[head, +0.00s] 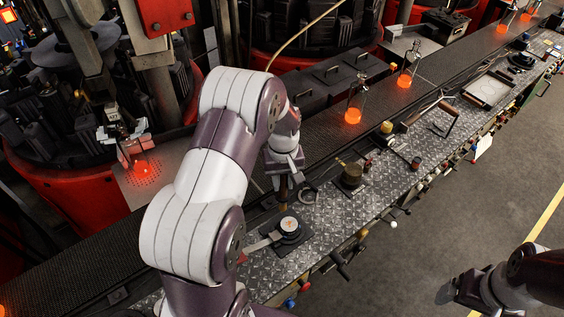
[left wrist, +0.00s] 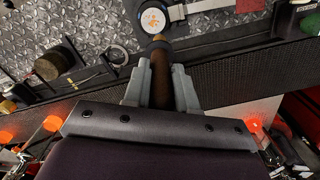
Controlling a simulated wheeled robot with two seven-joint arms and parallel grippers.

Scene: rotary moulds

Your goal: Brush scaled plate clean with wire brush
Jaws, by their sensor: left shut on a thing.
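The scaled plate (head: 290,226) is a small round pale disc with orange-brown marks, on a dark square base on the bench. It also shows at the top of the left wrist view (left wrist: 152,21). My left gripper (head: 284,172) is shut on the brown handle of the wire brush (left wrist: 161,82), just behind the plate. The brush (head: 283,190) points down, its lower end close to the plate's far edge. I cannot tell whether it touches, and the bristles are not clear. My right gripper (head: 470,291) is at the lower right, away from the bench; its jaws are unclear.
Behind runs a dark conveyor (head: 330,122) with glowing orange glass pieces (head: 352,115). Red mould machines stand beyond. Floor in front is clear.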

